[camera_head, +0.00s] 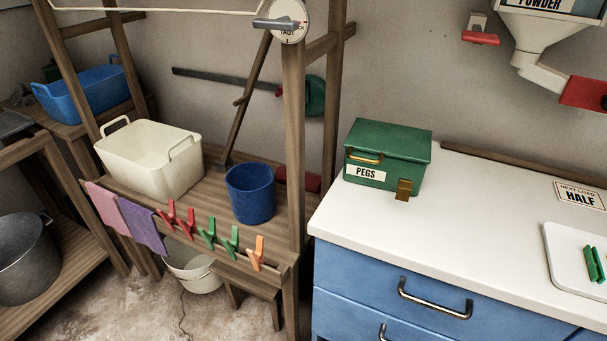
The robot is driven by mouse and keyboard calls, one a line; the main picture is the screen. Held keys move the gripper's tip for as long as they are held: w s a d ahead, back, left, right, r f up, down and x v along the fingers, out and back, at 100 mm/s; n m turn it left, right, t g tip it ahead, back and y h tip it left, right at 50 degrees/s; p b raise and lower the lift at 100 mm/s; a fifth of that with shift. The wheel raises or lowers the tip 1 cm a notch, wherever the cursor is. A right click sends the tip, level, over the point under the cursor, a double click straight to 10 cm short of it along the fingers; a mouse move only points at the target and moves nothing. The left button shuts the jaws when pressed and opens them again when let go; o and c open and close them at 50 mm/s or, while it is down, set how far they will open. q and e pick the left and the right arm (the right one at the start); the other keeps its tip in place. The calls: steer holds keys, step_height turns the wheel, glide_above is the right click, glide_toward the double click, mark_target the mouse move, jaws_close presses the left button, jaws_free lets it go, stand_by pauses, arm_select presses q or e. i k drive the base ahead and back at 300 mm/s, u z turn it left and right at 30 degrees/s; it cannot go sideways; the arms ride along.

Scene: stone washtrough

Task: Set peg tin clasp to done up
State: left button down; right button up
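The peg tin (397,142) is a green box with a white PEGS label (366,172). It stands at the left back of the white worktop, and its lid looks shut. A brass handle (364,157) is on its front above the label. The brass clasp (404,189) is at the right of the tin's front, low down near the worktop. I cannot tell from this view whether the clasp is fastened. Neither of my grippers is in view.
The white worktop (440,232) is clear in front of the tin. A white tray (557,268) with green pegs (592,264) is at the right, near a HALF sign (580,195). A wooden post (293,150) rises left of the worktop. A blue bucket (250,195) stands beyond it.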

mark_target(403, 192)
steer(key=z, duration=0.3)
steer(key=k, duration=0.8)
steer(key=z, duration=0.65)
steer(key=k, duration=0.5)
steer(key=z, duration=0.75)
steer(key=i, duration=1.65)
steer(key=u, duration=1.1)
